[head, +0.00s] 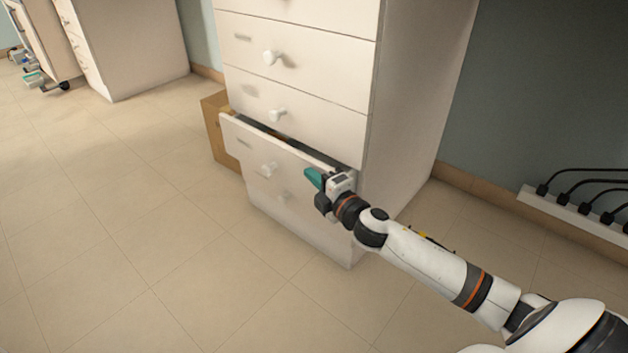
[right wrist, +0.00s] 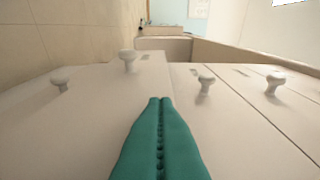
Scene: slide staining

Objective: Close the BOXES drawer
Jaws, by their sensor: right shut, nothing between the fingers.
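A white drawer (head: 243,150) low in the cabinet stands partly open, its top edge out from the drawer above, with a dark gap behind it. Its label is too small to read, so I cannot confirm that it says BOXES. It has a round white knob (head: 268,169). My right gripper (head: 311,177), with teal fingers, is shut and empty in front of the right part of this drawer front. I cannot tell if it touches. In the right wrist view the shut fingers (right wrist: 160,100) point along the white fronts, with knobs (right wrist: 127,58) beyond. My left gripper is not in view.
The white cabinet (head: 410,90) has further drawers above, which look closed. A brown cardboard box (head: 215,125) stands behind its left side. Power sockets with black plugs (head: 575,208) lie along the right wall. The tiled floor (head: 130,220) on the left is clear.

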